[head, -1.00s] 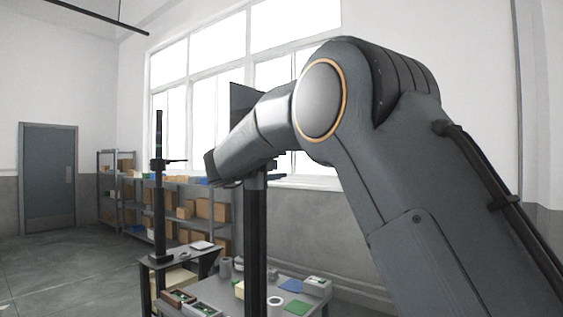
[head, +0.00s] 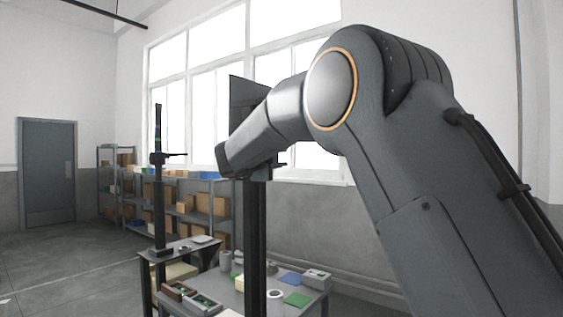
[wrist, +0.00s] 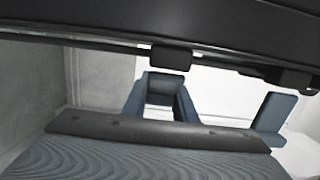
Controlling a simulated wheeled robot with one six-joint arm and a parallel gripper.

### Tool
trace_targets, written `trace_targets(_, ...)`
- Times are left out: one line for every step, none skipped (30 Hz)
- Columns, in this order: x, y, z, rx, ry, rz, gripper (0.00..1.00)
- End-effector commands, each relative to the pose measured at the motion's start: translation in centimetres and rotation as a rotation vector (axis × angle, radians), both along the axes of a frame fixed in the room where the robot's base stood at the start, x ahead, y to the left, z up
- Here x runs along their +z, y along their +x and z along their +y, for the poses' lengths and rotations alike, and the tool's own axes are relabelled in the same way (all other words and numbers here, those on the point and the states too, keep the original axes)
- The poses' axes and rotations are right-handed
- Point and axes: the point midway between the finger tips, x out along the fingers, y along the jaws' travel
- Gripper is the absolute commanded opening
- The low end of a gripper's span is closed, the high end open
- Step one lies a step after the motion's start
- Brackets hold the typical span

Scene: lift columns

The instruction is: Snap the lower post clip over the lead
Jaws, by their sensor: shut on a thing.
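In the wrist view my gripper (wrist: 165,78) has blue-grey fingers that reach up to a small dark tab (wrist: 172,58). The tab hangs from the underside of a long dark bar across the top. The fingers meet the tab and are shut on it; it looks like a clip, but I cannot tell whether it is the lower one. In the head view my forearm ends beside a dark post (head: 255,235) with a dark panel (head: 247,105) on top. My gripper is hidden there behind the arm and panel. I cannot make out the lead.
A grey table (head: 318,300) stands around the post's lower part, with small parts, a white roll and coloured cards on it. A second dark post (head: 158,200) rises from a small stand at left. Shelves with boxes (head: 185,203) line the window wall. Open floor lies at left.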

Motion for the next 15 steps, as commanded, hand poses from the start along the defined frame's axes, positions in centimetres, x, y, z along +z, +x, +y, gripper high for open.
trace_targets(-0.2, 0.3, -0.1, 0.037, -0.001, -0.003, 0.03)
trace_targets(-0.1, 0.5, 0.0, 0.062, 0.000, -0.004, 0.03)
trace_targets(-0.2, 0.7, 0.1, 0.096, 0.001, -0.003, 0.03)
trace_targets(-0.2, 0.9, 0.3, 0.122, 0.000, -0.004, 0.03)
trace_targets(-0.2, 1.0, 0.4, 0.147, 0.000, -0.004, 0.03)
trace_targets(-0.2, 1.3, 0.5, 0.180, -0.001, -0.003, 0.03)
trace_targets(-0.2, 1.4, 0.6, 0.204, 0.000, -0.004, 0.03)
trace_targets(-0.2, 1.5, 0.7, 0.228, 0.001, -0.004, 0.03)
trace_targets(-0.2, 1.7, 0.9, 0.259, -0.001, -0.004, 0.03)
trace_targets(-0.2, 1.9, 1.1, 0.281, 0.000, -0.004, 0.03)
trace_targets(-0.2, 2.0, 1.2, 0.301, 0.000, -0.004, 0.03)
trace_targets(-0.1, 2.1, 1.3, 0.324, 0.001, -0.004, 0.03)
trace_targets(-0.1, 2.2, 1.4, 0.339, 0.001, -0.004, 0.03)
trace_targets(-0.1, 2.2, 1.5, 0.353, 0.000, -0.003, 0.03)
trace_targets(-0.1, 2.3, 1.7, 0.367, 0.000, -0.003, 0.03)
